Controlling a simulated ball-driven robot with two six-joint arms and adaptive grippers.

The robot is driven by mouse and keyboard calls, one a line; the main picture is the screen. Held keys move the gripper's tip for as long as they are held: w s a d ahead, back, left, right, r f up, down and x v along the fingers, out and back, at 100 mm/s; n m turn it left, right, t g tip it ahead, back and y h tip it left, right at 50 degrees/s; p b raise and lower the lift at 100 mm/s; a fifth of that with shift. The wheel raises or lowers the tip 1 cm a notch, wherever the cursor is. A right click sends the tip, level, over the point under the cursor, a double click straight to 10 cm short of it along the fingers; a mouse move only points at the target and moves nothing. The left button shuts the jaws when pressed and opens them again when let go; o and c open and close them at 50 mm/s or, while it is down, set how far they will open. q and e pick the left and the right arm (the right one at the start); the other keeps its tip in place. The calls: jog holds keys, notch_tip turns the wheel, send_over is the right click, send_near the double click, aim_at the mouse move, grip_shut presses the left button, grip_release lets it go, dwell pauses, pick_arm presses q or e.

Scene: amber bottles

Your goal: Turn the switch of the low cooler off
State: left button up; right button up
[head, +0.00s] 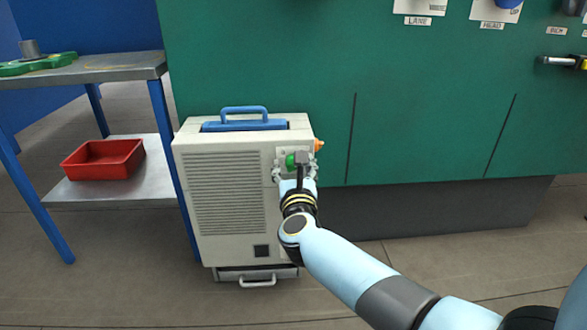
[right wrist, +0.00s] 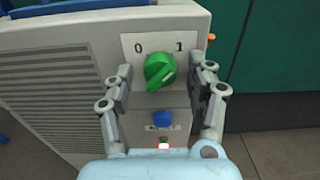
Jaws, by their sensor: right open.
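The low cooler (head: 232,185) is a beige box with a louvred front and a blue top handle, standing on the floor. Its switch is a green rotary knob (right wrist: 160,70) on a pale plate, with "0" at upper left and "1" at upper right. The knob's ridge looks slanted, but I cannot tell which mark it points to. My right gripper (right wrist: 161,78) is open, with one finger on each side of the knob and a visible gap on both sides. In the head view my right gripper (head: 296,172) partly covers the control panel. My left gripper is not in view.
An orange knob (head: 319,145) sticks out of the cooler's right side. A table with a red tray (head: 103,160) on its lower shelf stands left; a green wall panel (head: 420,110) is behind.

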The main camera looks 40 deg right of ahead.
jog(key=c, duration=1.1)
